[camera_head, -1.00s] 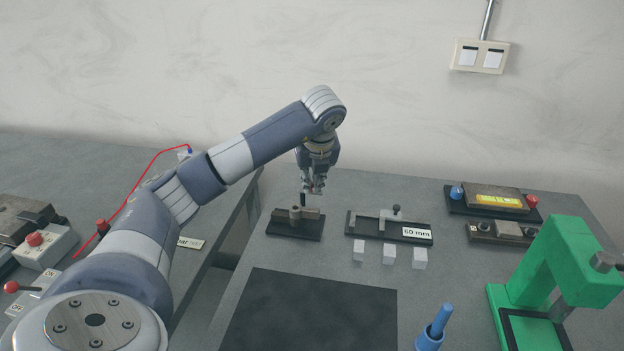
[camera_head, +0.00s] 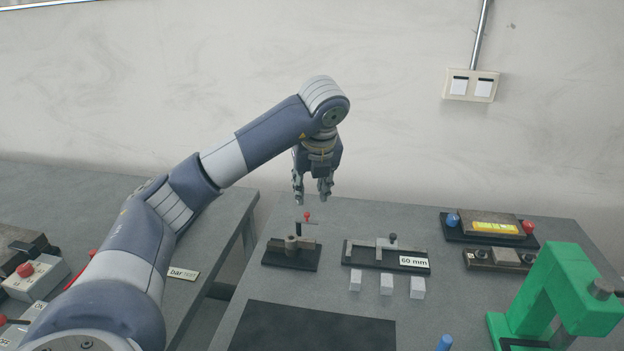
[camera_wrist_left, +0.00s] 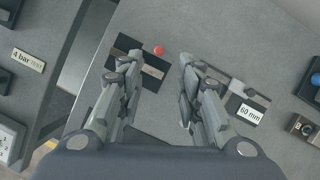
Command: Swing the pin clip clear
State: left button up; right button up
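The pin clip (camera_head: 307,225) shows as a small dark piece with a red knob on top, just above and right of the post on a small black fixture (camera_head: 274,257). In the left wrist view the red knob (camera_wrist_left: 159,50) lies between the fingertips in the picture. I cannot tell exactly how the clip sits on the post. My left gripper (camera_head: 312,200) points down above the fixture, open and empty, with its fingertips apart from the knob. It also shows open in the left wrist view (camera_wrist_left: 157,62). My right gripper is not in view.
Right of the fixture stand a gauge labelled 60 mm (camera_head: 361,262) and several white blocks (camera_head: 387,284). A dark mat (camera_head: 310,328) lies in front. A green frame (camera_head: 560,290) stands at the right. A gap separates the left table (camera_head: 215,225) from this one.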

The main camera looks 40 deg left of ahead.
pick_arm(q)
jog(key=v, duration=0.3)
jog(key=shift+s+r, duration=0.1)
jog(key=shift+r, duration=0.05)
dwell(0.7)
